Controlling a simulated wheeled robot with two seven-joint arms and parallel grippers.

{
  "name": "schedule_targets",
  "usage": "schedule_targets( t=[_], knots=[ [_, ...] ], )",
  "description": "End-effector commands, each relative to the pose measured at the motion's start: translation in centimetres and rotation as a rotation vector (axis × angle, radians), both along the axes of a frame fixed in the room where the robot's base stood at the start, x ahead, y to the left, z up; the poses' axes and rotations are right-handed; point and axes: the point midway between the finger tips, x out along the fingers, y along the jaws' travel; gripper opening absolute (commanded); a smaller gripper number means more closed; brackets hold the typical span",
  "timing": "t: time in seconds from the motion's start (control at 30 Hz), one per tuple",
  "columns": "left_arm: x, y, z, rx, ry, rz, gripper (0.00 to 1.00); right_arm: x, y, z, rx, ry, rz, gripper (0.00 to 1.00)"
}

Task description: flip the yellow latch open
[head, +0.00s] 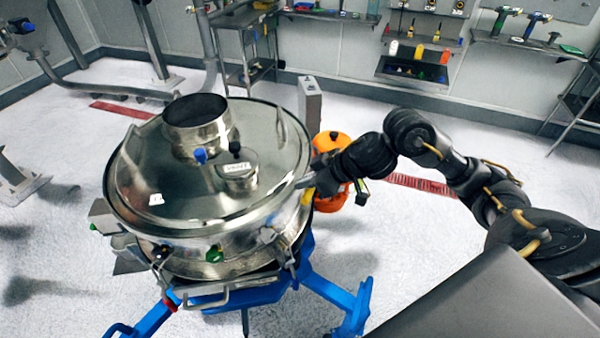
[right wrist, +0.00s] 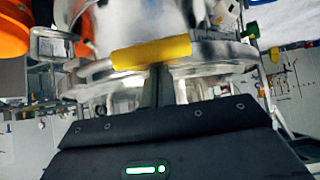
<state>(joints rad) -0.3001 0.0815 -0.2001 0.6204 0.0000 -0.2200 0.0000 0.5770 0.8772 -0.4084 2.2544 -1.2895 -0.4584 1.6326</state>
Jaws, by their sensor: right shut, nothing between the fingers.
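The powder sifter (head: 265,135) is a round, shiny steel vessel with a domed lid on a blue frame. The yellow latch (right wrist: 151,52) shows in the right wrist view as a short yellow bar across the sifter's side. My right gripper (head: 308,182) reaches the sifter's right side, just below the lid rim. In the right wrist view its dark fingers (right wrist: 161,84) are together and empty, their tips right at the latch's lower edge. I cannot tell whether they touch it. My left gripper is not in view.
An orange round thing (head: 331,142) stands behind the sifter, close to my right wrist. A blue support frame (head: 345,300) spreads below. Wall shelves (head: 415,68) are at the back. Floor on the right is open.

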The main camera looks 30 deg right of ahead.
Motion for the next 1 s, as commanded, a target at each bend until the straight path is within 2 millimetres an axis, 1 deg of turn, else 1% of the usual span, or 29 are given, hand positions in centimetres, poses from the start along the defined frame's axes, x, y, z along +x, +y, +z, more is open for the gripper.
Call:
schedule_targets(
  t=[0.17, 0.57, 1.0],
  knots=[
    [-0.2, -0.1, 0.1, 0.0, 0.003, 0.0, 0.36, -0.6, -0.5, -0.3, 0.001, -0.001, 0.0, 0.0],
    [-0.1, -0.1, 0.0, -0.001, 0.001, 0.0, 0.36, -0.7, -0.7, -0.3, 0.0, -0.001, 0.001, 0.0],
    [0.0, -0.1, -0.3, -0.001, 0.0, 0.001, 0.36, -1.6, -2.1, -0.4, -0.001, 0.0, 0.052, 0.0]
  ],
)
